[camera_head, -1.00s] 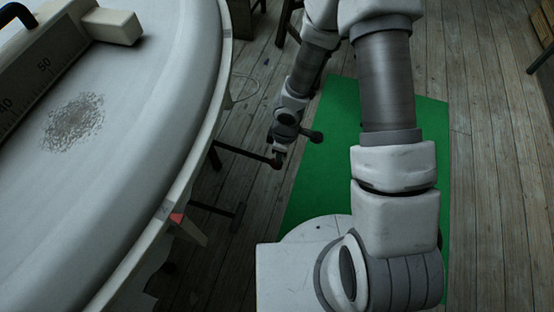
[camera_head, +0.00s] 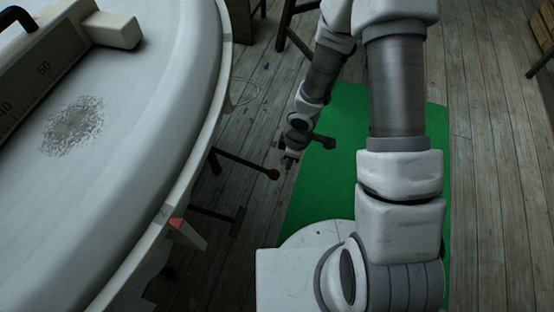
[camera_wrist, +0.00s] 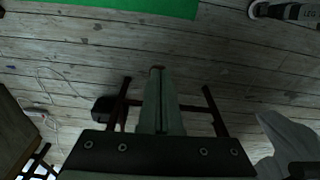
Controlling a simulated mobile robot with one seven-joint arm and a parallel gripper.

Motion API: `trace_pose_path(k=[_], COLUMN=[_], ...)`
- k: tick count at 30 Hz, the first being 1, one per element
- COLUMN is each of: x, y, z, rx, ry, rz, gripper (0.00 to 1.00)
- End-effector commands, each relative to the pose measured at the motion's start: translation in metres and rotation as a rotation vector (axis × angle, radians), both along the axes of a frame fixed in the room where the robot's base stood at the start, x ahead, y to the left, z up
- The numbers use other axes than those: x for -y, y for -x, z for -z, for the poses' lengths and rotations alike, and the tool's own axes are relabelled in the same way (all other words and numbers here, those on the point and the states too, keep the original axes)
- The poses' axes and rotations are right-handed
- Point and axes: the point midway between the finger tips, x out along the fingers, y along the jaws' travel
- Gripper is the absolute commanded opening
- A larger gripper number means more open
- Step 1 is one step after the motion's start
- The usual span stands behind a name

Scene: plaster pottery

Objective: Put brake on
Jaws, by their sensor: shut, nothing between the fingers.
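A second dark bar (camera_head: 217,213) sits below the lever.
The white round table (camera_head: 150,180) with a ruler bar fills the left. A green mat (camera_head: 335,190) lies on the plank floor under my arm. Dark stool legs (camera_head: 292,35) stand at the back. A thin cable (camera_head: 245,92) lies on the floor near the table.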

Motion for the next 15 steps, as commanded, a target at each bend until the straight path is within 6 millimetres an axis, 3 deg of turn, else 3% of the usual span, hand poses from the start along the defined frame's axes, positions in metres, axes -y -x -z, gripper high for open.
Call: trace_pose_path(k=[15], x=[0.01], y=[0.002], z=[-0.104], rx=[0.002], ry=[-0.001], rz=[0.003], gripper=[0.0])
